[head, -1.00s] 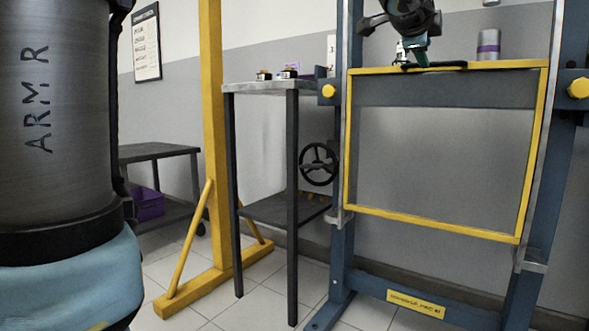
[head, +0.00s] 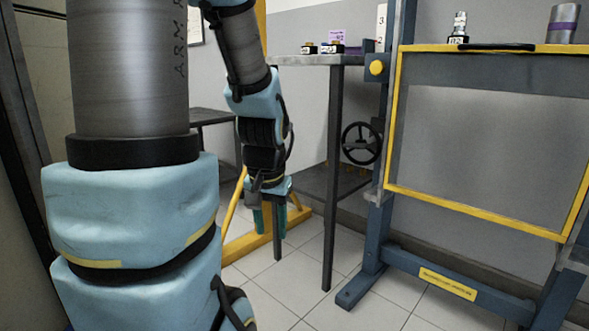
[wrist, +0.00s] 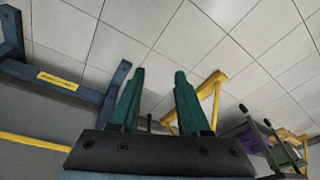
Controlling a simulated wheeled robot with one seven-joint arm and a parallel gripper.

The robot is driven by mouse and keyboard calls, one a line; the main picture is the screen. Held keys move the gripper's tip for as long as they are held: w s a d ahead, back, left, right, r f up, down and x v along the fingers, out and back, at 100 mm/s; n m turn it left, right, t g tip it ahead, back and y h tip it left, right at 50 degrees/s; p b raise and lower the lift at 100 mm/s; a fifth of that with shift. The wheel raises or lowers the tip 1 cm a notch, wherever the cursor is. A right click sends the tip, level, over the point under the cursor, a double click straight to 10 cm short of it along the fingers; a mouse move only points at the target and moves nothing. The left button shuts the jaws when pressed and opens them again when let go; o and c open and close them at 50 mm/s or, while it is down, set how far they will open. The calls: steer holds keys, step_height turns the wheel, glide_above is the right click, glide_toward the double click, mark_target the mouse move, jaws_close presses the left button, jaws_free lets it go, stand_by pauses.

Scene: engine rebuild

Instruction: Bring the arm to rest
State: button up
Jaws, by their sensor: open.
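My gripper (head: 270,218) hangs pointing down at the end of my folded arm, in the middle-left of the head view, in front of the grey side table. In the wrist view its two green fingers (wrist: 160,102) stand apart with nothing between them, and tiled floor shows beyond. The gripper appears clear of the table and the frame.
A blue press frame (head: 395,150) with a yellow-edged panel (head: 480,215) stands at right. A metal cylinder with a purple band (head: 562,24) and a small silver part (head: 459,27) stand on top. The grey side table (head: 300,60) holds small parts. Floor between is open.

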steer(key=s+a+f+n+g, duration=0.1)
steer(key=s+a+n, duration=0.1)
steer(key=s, duration=0.1)
step_height(320, 180, up, 38)
steer(key=p, duration=3.8)
steer(key=shift+f, duration=0.2)
